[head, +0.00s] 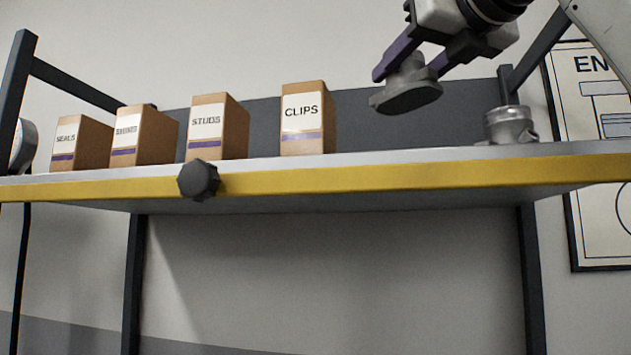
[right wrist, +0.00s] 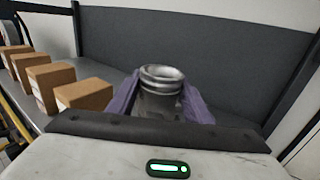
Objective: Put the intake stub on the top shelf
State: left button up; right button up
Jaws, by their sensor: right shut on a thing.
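The intake stub (head: 405,97), a grey metal piece with a flat flange at its lower end, is in my right gripper (head: 410,70). The purple-padded fingers are shut on its neck from both sides. In the head view it hangs above the top shelf (head: 400,155), right of the CLIPS box, with a visible gap below the flange. In the right wrist view the round open mouth of the stub (right wrist: 160,88) shows between the fingers. My left gripper is not in view.
Cardboard boxes marked SEALS (head: 80,143), STUDS (head: 213,127) and CLIPS (head: 306,120), plus another, stand on the left and middle shelf. A round metal part (head: 511,125) stands at the right end. The shelf between CLIPS and it is clear. A dark knob (head: 198,180) sits on the yellow edge.

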aim_at(412, 100)
jog(key=shift+s+f, duration=0.25)
jog(key=shift+s, duration=0.15)
notch_tip(412, 100, down, 5)
jog(key=shift+r, duration=0.15)
notch_tip(412, 100, down, 4)
jog(key=shift+w+f, duration=0.1)
jog(key=shift+f, duration=0.2)
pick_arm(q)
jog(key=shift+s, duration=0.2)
pick_arm(e)
jog(key=o, duration=1.4)
jog(key=shift+f, duration=0.15)
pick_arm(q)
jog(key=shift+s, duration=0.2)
